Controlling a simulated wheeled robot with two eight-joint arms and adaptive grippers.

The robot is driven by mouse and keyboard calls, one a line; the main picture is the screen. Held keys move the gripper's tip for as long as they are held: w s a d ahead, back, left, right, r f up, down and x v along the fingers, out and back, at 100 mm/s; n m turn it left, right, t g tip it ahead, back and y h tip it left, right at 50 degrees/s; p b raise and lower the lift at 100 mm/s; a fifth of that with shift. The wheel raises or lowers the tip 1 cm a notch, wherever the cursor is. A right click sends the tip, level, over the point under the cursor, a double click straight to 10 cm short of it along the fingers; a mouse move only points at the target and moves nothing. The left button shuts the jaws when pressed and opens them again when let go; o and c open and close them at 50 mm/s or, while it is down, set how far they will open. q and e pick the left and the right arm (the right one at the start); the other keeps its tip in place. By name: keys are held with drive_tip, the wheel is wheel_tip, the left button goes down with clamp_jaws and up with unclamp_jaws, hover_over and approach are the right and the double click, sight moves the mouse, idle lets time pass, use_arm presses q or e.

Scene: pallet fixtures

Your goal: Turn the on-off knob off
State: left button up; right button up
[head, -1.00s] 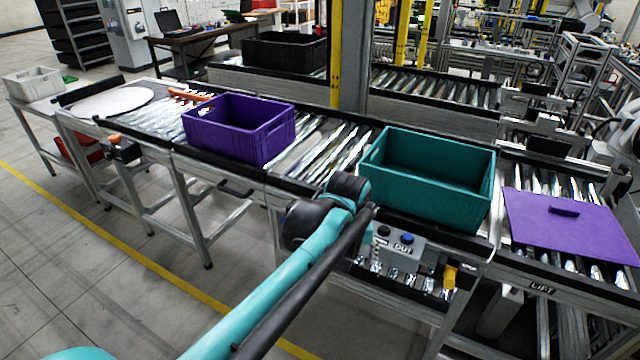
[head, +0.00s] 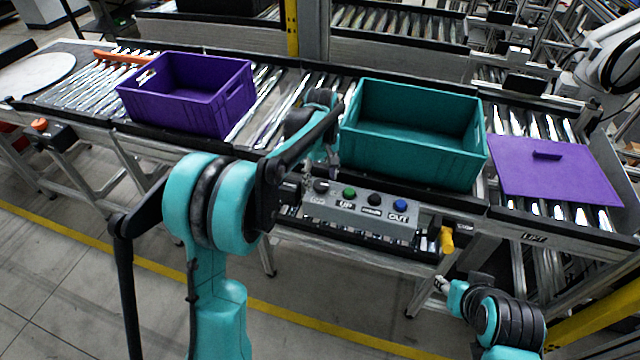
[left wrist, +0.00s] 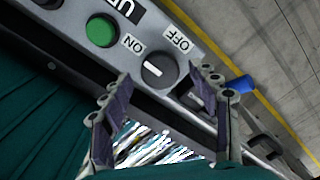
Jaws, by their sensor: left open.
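The on-off knob (left wrist: 153,70) is a round black dial with a white mark, on a grey control box (head: 358,216). In the left wrist view it sits between an ON label (left wrist: 133,42) and an OFF label (left wrist: 178,38). I cannot tell surely which label the mark points to. The knob also shows small at the box's left end in the head view (head: 321,186). My left gripper (left wrist: 163,76) is open, its fingers on either side of the knob, with no clear contact. In the head view the left gripper (head: 332,158) is just above the knob. My right gripper (head: 441,285) is low at right, its jaws too small to read.
A green button (head: 349,193), a black button (head: 375,199) and a blue button (head: 400,205) share the box. A teal crate (head: 412,150) stands close behind it on the roller conveyor. A purple crate (head: 180,105) is to the left; a yellow part (head: 446,240) is at right.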

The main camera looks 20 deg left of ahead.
use_arm(q)
drive_tip(key=shift+f, duration=0.9)
drive_tip(key=c, duration=1.2)
drive_tip(key=shift+o, duration=0.2)
